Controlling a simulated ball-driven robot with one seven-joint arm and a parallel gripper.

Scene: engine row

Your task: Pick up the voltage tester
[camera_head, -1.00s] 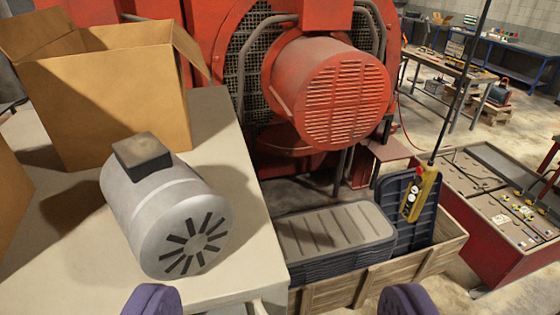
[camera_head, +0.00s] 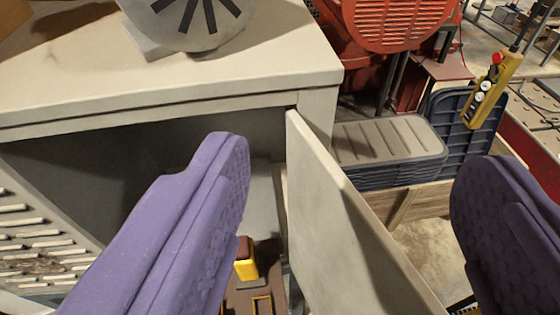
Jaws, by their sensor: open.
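My gripper (camera_head: 355,165) is open and empty, its two purple fingers spread wide in the foreground. A small yellow object with a dark brown top (camera_head: 246,266) shows low in the picture, just right of the left finger, which hides part of it. It sits on or in a brown holder (camera_head: 240,298) by the open cabinet. I cannot tell whether this object is the voltage tester; no other thing in view is clearly one.
A pale cabinet (camera_head: 180,85) stands open at left, its door (camera_head: 345,235) swung out between my fingers. A grey motor (camera_head: 190,25) sits on top. Stacked dark lids (camera_head: 390,140) lie in a wooden crate (camera_head: 415,200). A yellow pendant control (camera_head: 492,90) hangs at right.

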